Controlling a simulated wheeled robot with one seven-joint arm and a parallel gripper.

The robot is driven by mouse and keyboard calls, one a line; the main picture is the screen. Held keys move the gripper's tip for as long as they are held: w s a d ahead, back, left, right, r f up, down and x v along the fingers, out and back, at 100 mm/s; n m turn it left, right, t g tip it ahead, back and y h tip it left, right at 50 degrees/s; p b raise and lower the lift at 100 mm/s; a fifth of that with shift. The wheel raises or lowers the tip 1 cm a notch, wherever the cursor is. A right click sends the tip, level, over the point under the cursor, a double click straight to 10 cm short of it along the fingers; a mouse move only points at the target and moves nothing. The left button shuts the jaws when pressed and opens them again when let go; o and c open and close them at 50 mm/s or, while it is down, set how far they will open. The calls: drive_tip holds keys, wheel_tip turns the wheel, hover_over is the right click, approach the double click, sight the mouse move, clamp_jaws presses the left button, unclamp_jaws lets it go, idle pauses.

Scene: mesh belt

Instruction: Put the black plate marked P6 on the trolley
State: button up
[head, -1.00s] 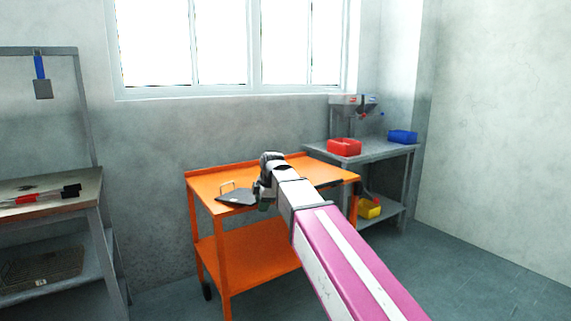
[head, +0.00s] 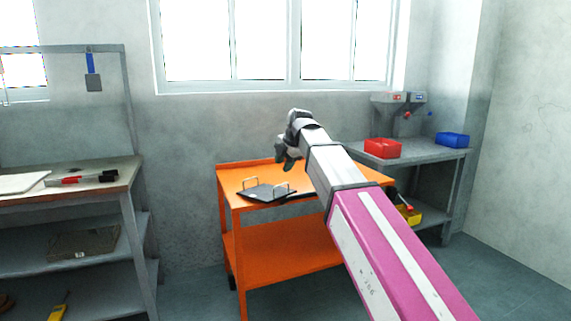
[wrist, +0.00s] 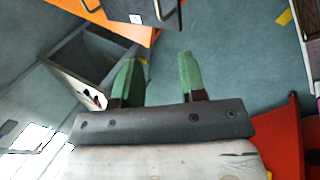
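The black plate (head: 265,193) with two upright wire handles lies on the top deck of the orange trolley (head: 270,257), near its front left. I cannot read a P6 mark on it. Part of the plate (wrist: 128,14) and one handle show at the top of the wrist view, on the orange trolley deck (wrist: 80,9). My gripper (head: 286,164) is above and behind the plate in the head view, apart from it. In the wrist view my gripper (wrist: 160,70) has its two green fingers spread with nothing between them.
A grey bench at right holds a red bin (head: 382,148) and a blue bin (head: 453,140), with a yellow bin (head: 409,214) lower down. A workbench (head: 100,180) with pens and a white board stands at left. The trolley's lower shelf is empty.

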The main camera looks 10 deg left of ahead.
hover_over(276, 198)
wheel_tip(276, 198, down, 10)
drive_tip(key=shift+w+r, duration=0.1)
drive_tip(key=shift+r, duration=0.05)
idle(0.4)
clamp_jaws()
